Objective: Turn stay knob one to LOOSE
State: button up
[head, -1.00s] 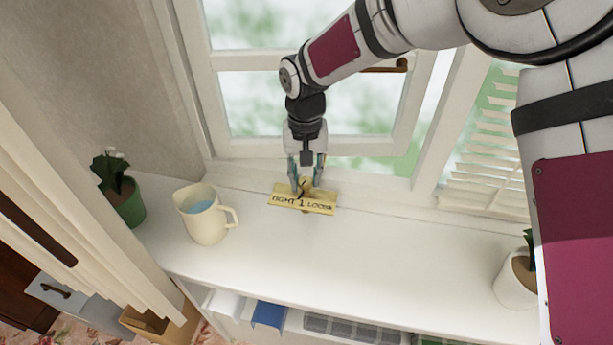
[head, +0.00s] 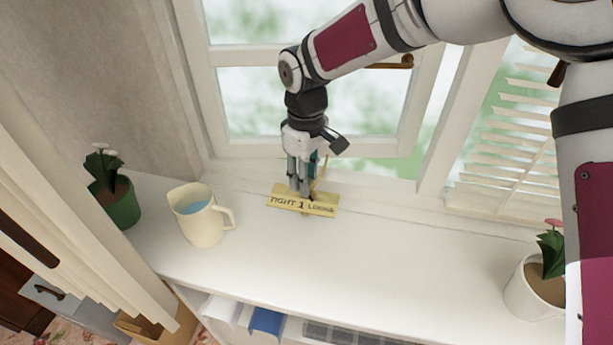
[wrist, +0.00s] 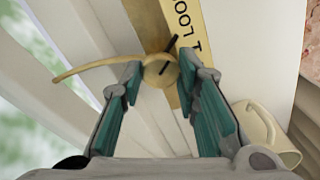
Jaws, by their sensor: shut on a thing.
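A yellow plate (head: 287,199) reading TIGHT, 1 and LOOSE lies along the back of the white sill. It also shows in the wrist view (wrist: 193,25) with part of LOOSE and the 1. The brass stay knob one (wrist: 158,72) has a short dark line on its face; another dark line lies beside it towards the LOOSE lettering. A thin curved tan rod (wrist: 95,67) runs out from the knob to the left. My gripper (head: 300,190) points down at the plate and is shut on the knob (wrist: 160,68). In the head view the fingers mostly hide the knob.
A cream jug (head: 200,222) of blue liquid stands left of the plate. Potted plants stand at the left (head: 122,208) and right (head: 530,290). The window frame (head: 300,152) is close behind my gripper. The sill (head: 400,250) in front is clear.

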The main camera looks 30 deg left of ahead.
jog(key=shift+n, duration=2.1)
jog(key=o, duration=1.2)
jog(key=shift+c, duration=0.2)
notch_tip(320, 180, up, 12)
jog(key=shift+r, duration=0.1)
